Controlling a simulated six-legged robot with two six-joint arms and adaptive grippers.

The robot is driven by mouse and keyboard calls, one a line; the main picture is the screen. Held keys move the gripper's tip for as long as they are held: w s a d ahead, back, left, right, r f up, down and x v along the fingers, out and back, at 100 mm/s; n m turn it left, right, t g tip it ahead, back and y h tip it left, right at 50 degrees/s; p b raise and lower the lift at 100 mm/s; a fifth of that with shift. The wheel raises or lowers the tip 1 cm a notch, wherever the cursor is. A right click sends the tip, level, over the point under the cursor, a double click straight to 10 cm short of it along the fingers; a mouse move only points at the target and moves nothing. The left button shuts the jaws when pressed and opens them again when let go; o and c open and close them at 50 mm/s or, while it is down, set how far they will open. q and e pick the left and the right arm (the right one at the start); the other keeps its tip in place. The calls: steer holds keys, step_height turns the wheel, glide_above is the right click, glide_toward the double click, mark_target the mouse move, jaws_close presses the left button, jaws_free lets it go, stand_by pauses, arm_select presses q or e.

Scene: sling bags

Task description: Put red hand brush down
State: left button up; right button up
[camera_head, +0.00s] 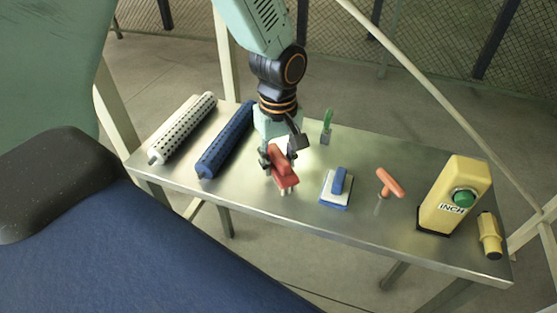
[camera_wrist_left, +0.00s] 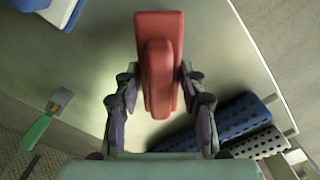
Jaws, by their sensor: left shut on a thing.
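The red hand brush (camera_head: 284,172) is held by my left gripper (camera_head: 278,163) over the middle of the metal table (camera_head: 300,215). Its pale bristles point down, and I cannot tell whether they touch the table top. In the left wrist view the red brush (camera_wrist_left: 160,60) sits between the two fingers of my left gripper (camera_wrist_left: 158,90), which are shut on its raised handle. My right gripper is in neither view.
A blue brush (camera_head: 336,188) lies just right of the red one. A green-handled tool (camera_head: 327,125) is behind. An orange-handled tool (camera_head: 390,184), yellow INCH box (camera_head: 455,195) and yellow cylinder (camera_head: 489,235) are right. Blue (camera_head: 226,140) and white (camera_head: 183,128) perforated rollers are left.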

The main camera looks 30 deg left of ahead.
mark_target(278, 153)
arm_select(q)
steer(key=shift+a, duration=0.1)
steer(key=o, duration=1)
steer(key=shift+f, duration=0.15)
step_height(278, 153, up, 11)
steer(key=p, duration=0.2)
steer(key=shift+p, duration=0.4)
steer(key=shift+r, duration=0.75)
